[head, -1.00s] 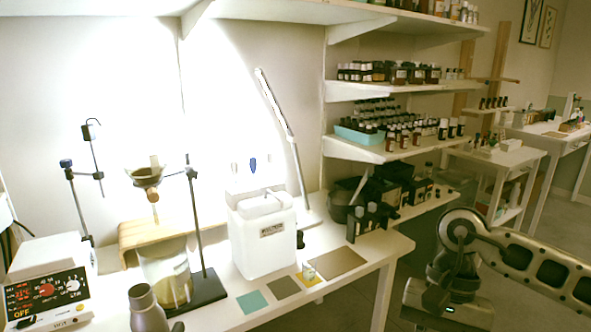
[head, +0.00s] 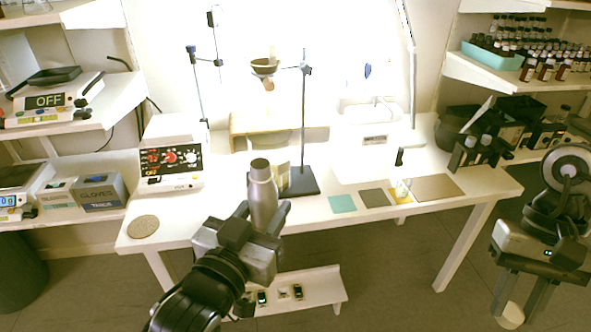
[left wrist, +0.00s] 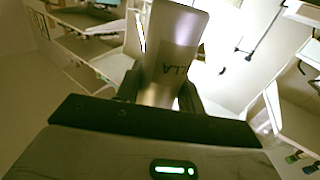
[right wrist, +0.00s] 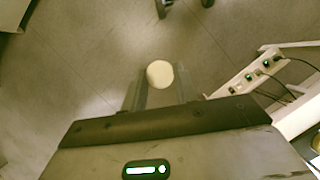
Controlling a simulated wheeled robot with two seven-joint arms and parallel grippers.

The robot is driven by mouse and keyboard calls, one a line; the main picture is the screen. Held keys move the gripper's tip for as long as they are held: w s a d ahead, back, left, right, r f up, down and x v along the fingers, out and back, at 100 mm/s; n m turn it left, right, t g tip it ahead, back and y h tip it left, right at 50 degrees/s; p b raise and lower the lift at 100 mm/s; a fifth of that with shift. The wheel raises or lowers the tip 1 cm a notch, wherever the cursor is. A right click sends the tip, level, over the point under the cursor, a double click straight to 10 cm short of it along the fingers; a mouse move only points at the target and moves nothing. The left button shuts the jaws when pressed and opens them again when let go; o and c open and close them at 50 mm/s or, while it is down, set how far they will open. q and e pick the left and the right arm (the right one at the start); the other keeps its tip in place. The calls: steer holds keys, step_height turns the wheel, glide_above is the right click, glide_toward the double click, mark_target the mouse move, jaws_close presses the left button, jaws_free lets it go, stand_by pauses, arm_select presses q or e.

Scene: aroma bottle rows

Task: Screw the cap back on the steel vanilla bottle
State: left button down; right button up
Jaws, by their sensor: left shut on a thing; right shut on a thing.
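The steel bottle (head: 262,190) is grey metal and stands about upright in my left gripper (head: 264,210), in front of the table edge. In the left wrist view the bottle (left wrist: 175,50) shows dark letters ending in "LLA" between the fingers. My left gripper is shut on its body. My right gripper (head: 522,296) hangs low at the far right, pointing down, shut on a round cream cap (head: 511,316). The cap (right wrist: 160,74) also shows between the fingertips in the right wrist view, above the floor. Bottle and cap are far apart.
Open floor lies between my grippers.

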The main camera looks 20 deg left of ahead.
arm_select(q)
steer(key=d+f+m+g+h, duration=0.3)
steer(key=d+m+h, duration=0.4)
steer(key=d+h, duration=0.4)
steer(key=w+d+g, duration=0.1)
steer(key=d, duration=0.1)
steer(key=shift+d+f+m, duration=0.25)
steer(key=shift+d+m, duration=0.05)
steer(key=shift+m, duration=0.1)
arm_select(e)
steer(key=a+r+m+t+y, duration=0.1)
steer(key=a+r+m+y, duration=0.1)
steer(key=a+r+m, duration=0.3)
steer(key=w+a+r+m+t+y, duration=0.1)
steer(key=a+r+m, duration=0.5)
steer(key=a+r, duration=0.8)
steer(key=a+y, duration=0.1)
steer(key=a, duration=0.3)
steer(key=shift+w+m, duration=0.2)
steer(key=shift+m, duration=0.1)
steer(key=shift+f, duration=0.1)
steer(key=shift+f, duration=2)
steer(key=shift+a+r, duration=0.1)
steer(key=shift+r, duration=0.05)
